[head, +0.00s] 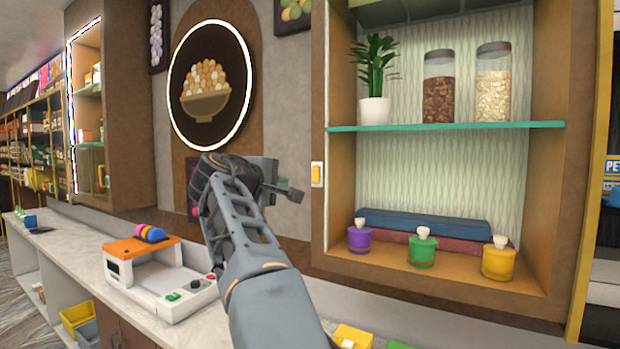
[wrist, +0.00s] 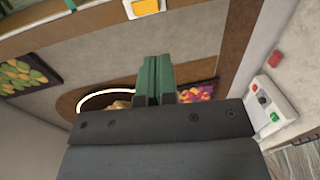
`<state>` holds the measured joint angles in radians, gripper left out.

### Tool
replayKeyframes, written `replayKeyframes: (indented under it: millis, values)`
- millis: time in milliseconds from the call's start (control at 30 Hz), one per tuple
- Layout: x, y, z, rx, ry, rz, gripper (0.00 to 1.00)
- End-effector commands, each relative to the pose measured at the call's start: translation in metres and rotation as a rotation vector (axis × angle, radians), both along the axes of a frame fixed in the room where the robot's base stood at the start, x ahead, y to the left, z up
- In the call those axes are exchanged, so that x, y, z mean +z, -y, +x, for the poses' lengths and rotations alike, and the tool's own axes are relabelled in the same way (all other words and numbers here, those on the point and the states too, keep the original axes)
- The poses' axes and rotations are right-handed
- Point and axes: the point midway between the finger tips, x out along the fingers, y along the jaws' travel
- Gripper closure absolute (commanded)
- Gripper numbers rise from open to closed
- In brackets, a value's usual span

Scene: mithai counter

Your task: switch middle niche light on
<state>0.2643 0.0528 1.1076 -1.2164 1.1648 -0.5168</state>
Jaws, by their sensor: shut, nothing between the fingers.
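A light switch (head: 317,174) with an orange-yellow rocker in a pale frame sits on the left wooden post of the large niche (head: 445,128). The switch also shows at the top edge of the wrist view (wrist: 146,7), partly cut off. My gripper (head: 297,195) is shut and empty, its tip just left of and slightly below the switch in the head view. In the wrist view the closed green-grey fingers (wrist: 155,80) point up toward the switch, with a visible gap between.
The niche holds a plant (head: 375,80), two jars, and purple, green (head: 422,248) and yellow pots. A white and orange scale (head: 158,278) stands on the counter (head: 75,240). A round sign (head: 210,85) with a lit ring hangs left; a farther niche (head: 88,110) has a lit edge.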

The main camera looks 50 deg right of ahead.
Motion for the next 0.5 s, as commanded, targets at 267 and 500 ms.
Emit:
replayKeyframes:
  millis: [267, 500]
  values:
    - [0.0049, 0.0020, -0.0011, -0.010, -0.002, -0.015, 1.00]
    - [0.0050, 0.0074, 0.0001, -0.010, -0.002, -0.015, 1.00]
